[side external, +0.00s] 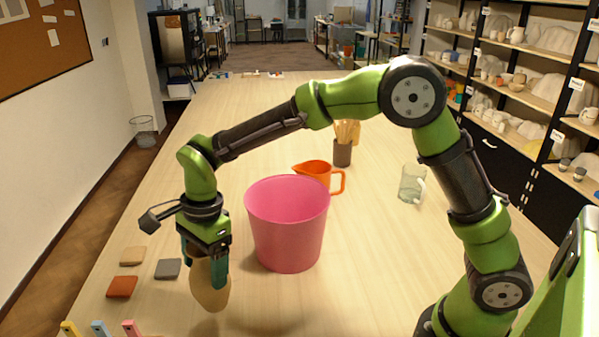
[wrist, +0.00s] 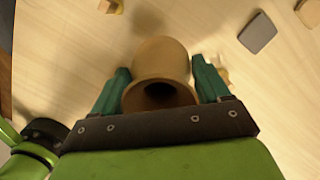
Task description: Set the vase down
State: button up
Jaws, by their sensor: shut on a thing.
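The vase (side external: 209,287) is tan and rounded, with a dark open mouth. In the side view it hangs upright below my gripper (side external: 205,268), at the front left of the table. In the wrist view the vase (wrist: 161,70) sits between the two teal fingers of my gripper (wrist: 162,85), its mouth facing the camera. The fingers are shut on it from both sides. Whether its base touches the table or is slightly above cannot be told; a shadow lies close by.
A pink bucket (side external: 288,235) stands close right of the vase. An orange jug (side external: 313,170), a brown brush pot (side external: 342,153) and a glass mug (side external: 411,184) stand behind. Several flat tiles, including a grey one (side external: 168,269), lie to the left. Coloured pegs (side external: 100,328) are at the front edge.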

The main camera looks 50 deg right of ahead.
aim_at(193, 275)
jog(key=w, duration=0.1)
jog(key=w+a, duration=0.1)
jog(key=shift+w+a+f, duration=0.1)
jog(key=shift+w+a, duration=0.1)
jog(key=shift+w, duration=0.15)
jog(key=shift+f, duration=1.7)
jog(key=shift+f, duration=0.1)
jog(key=o, duration=1.4)
jog(key=shift+f, duration=0.15)
